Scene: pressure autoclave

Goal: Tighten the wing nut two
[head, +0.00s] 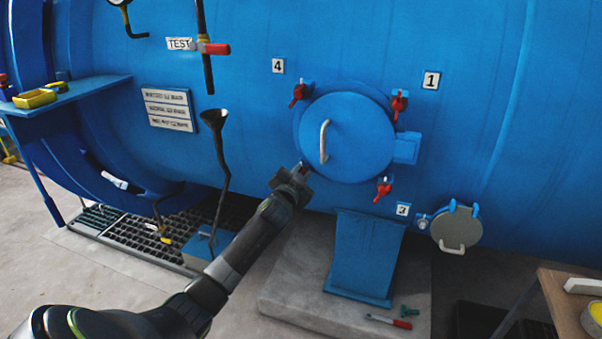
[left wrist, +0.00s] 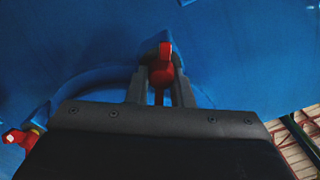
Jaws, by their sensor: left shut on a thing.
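The round blue hatch door (head: 347,140) is closed on the large blue vessel, with a light curved handle (head: 324,141). My left gripper (head: 302,171) is at the lower-left edge of the door. In the left wrist view its fingers (left wrist: 161,88) are shut on a red wing nut (left wrist: 163,72), which stands between them. No number label shows beside this nut; my arm covers that area. Other red wing nuts are at upper left (head: 297,95), upper right (head: 399,103) and lower right (head: 383,187). My right gripper is not in view.
Number plates 4 (head: 278,66), 1 (head: 430,80) and 3 (head: 402,209) are on the vessel. A small grey round cover (head: 457,228) is at lower right. A black funnel pipe (head: 220,155) stands left of the hatch. A blue pedestal (head: 364,258) stands below it.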

